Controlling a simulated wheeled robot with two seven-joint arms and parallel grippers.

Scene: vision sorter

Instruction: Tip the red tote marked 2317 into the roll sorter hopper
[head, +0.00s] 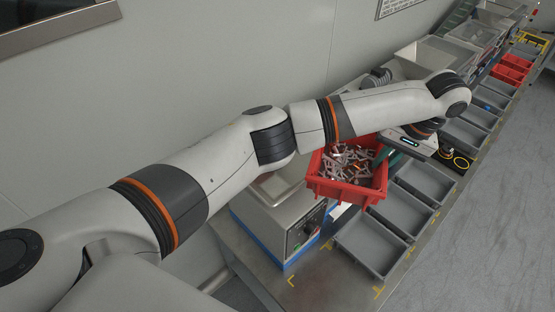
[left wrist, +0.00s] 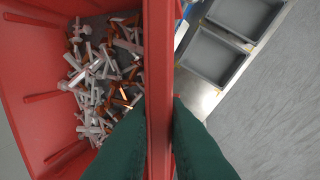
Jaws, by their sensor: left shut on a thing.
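My left gripper is shut on the rim wall of a red tote (head: 350,190), with its green fingers on either side of it in the left wrist view (left wrist: 158,140). In the head view the gripper (head: 388,160) is at the tote's right side, partly hidden by my arm. The tote looks about level and is full of small white and orange-brown parts (left wrist: 105,75). No number is readable on it. It hangs beside and partly over a machine (head: 285,225) with a pale open top (head: 285,183). I cannot tell whether this is the roll sorter hopper. My right gripper is not in view.
Grey bins (head: 372,245) line the bench's right edge, and two grey bins show in the left wrist view (left wrist: 210,60). A grey open hopper (head: 435,58) stands farther back, with more red totes (head: 515,65) at the far right. The wall is close on the left.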

